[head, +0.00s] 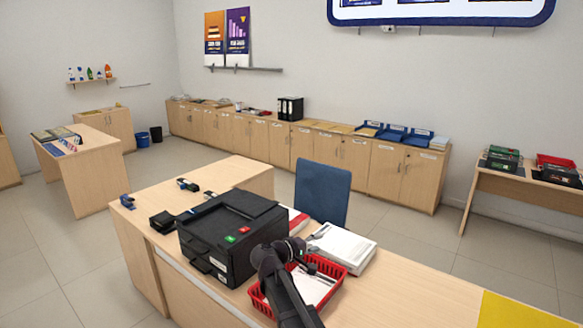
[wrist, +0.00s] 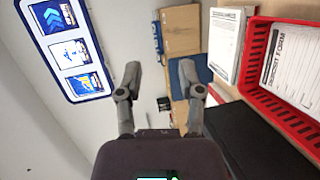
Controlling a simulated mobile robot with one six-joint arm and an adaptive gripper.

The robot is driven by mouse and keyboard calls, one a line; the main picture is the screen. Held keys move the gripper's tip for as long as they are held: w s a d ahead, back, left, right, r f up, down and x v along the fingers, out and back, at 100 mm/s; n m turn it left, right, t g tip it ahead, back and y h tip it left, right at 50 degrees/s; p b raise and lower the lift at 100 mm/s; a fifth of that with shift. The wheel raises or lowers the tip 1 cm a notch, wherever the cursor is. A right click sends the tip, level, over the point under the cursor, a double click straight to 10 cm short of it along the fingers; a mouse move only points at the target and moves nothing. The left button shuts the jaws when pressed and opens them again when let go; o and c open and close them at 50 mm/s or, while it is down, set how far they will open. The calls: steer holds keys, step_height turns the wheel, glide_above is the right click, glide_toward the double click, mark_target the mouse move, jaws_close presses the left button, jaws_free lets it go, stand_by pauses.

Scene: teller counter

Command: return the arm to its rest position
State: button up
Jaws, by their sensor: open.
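My arm (head: 284,287) rises from the bottom of the head view and bends beside the black machine. My gripper (wrist: 160,75) shows in the wrist view with its two fingers spread apart and nothing between them. In the head view the gripper is small and dark above the red basket (head: 257,303), and its fingertips are hard to make out there. The wrist view is rolled sideways, with the wall sign (wrist: 70,48) at left and the red basket (wrist: 249,60) at right.
The black machine (head: 214,240) with green and red buttons stands on the counter left of my arm. A white paper stack (head: 343,246) lies behind the basket. A blue chair (head: 322,193) stands beyond. The counter's right side (head: 430,295) is clear, up to a yellow mat (head: 515,312).

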steer(key=s+d+f+m+g+y, duration=0.4)
steer(key=s+d+f+g+y, duration=0.15)
steer(key=s+d+f, duration=0.5)
steer(key=s+a+f+m+g+y, duration=0.1)
steer(key=s+f+m+g+y, duration=0.1)
steer(key=s+y, duration=0.5)
steer(key=shift+s+a+f+m+g, duration=0.3)
steer(key=shift+s+f+g, duration=0.75)
steer(key=shift+s, duration=1.5)
steer(key=shift+d+f, duration=0.1)
steer(key=shift+f, duration=0.05)
